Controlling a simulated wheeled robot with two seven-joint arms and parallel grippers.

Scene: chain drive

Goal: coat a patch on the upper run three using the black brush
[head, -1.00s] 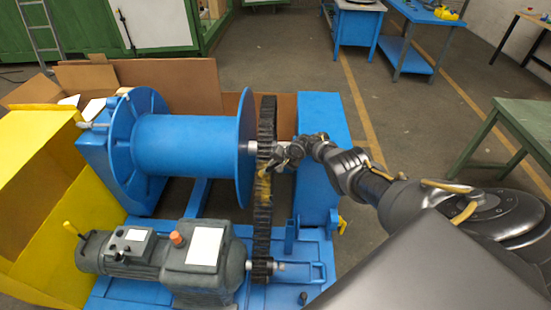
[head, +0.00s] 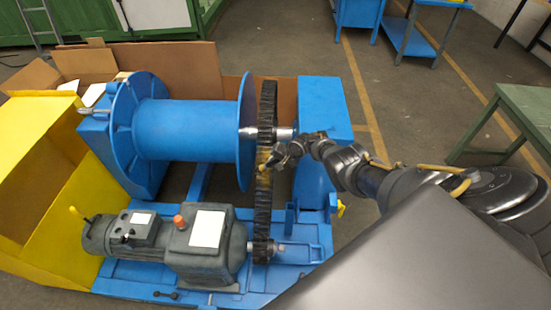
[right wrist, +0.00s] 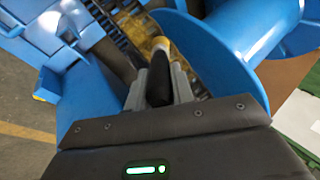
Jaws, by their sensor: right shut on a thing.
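The dark chain (head: 263,215) runs from the sprocket on the drum shaft (head: 284,133) to the small sprocket (head: 262,249) by the motor. A yellowish coat shows on part of the chain just below my gripper. My right gripper (head: 284,152) is beside the chain, shut on the black brush. In the right wrist view the brush's black handle (right wrist: 158,82) stands between the fingers, with a pale collar and its tip at the yellowish stretch of chain (right wrist: 150,48). Whether the bristles touch cannot be told. My left gripper is not in view.
The blue drum (head: 190,130) with its wide flange stands close left of the chain, and a blue post (head: 318,100) stands to its right. The grey motor (head: 190,248) sits in front. A yellow guard panel (head: 45,200) is at the left. A green table (head: 525,120) stands at the right.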

